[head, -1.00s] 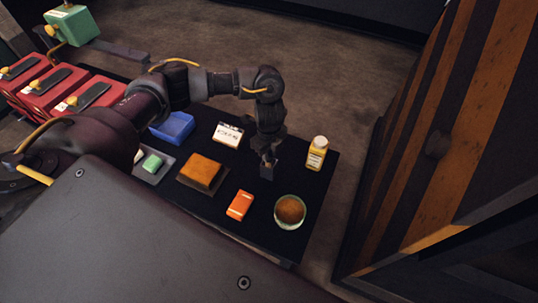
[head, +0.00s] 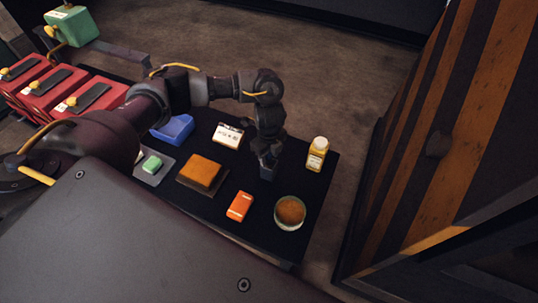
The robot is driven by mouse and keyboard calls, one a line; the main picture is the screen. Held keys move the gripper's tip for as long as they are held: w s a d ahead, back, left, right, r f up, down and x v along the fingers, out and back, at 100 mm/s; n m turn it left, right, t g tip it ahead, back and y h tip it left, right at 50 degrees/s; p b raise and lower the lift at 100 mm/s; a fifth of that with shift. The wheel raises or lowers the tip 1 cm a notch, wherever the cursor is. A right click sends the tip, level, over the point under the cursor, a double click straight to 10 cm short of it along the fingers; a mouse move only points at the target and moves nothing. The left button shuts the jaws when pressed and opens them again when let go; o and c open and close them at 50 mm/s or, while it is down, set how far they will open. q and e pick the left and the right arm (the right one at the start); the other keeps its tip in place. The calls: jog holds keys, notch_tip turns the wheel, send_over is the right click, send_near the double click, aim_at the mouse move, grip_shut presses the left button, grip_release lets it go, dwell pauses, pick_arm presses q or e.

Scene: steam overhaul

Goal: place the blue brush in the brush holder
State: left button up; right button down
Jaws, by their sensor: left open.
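My left gripper (head: 268,163) is open and points down over the right part of the black table, between the white labelled box and the yellow bottle. A small dark bluish shape shows at its fingertips; I cannot tell whether it is the brush, the holder or part of the fingers. A blue open-looking container (head: 175,127) stands at the table's left, partly behind my arm. I cannot clearly make out a blue brush or a brush holder. My right gripper is not in view.
A striped cabinet (head: 437,145) stands at right.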

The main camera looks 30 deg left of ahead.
pick_arm(q)
notch_tip(320, 180, up, 12)
jog(key=shift+r+p, duration=0.1)
jog(key=shift+p, duration=0.5)
